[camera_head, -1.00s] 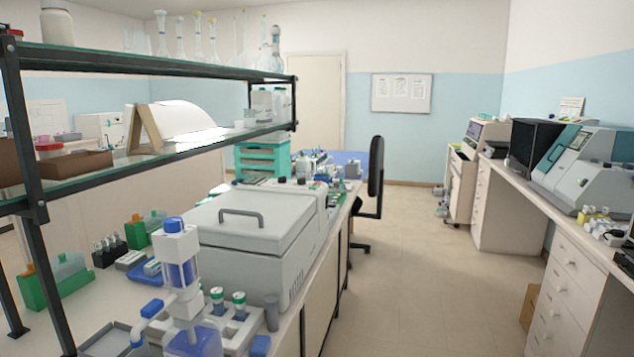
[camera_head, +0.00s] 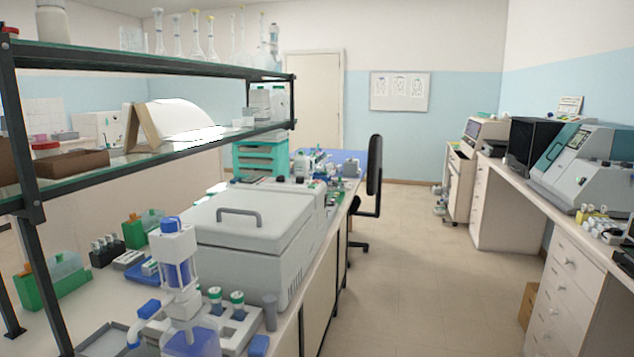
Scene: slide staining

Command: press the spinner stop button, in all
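A large white boxy machine (camera_head: 248,237) with a grey handle on its lid stands on the left bench; its lid is closed. It may be the spinner, but I cannot tell. Small dark and green knobs or buttons show on its raised panel (camera_head: 314,192) at the right rear; no stop button can be made out at this size. Neither of my grippers shows in the head view.
A blue-and-white dispenser bottle (camera_head: 177,270) and a tube rack (camera_head: 238,325) stand in front of the machine. A two-tier shelf (camera_head: 150,60) overhangs the left bench. A black chair (camera_head: 374,180) stands by the bench's far end. The floor (camera_head: 420,280) between benches is clear.

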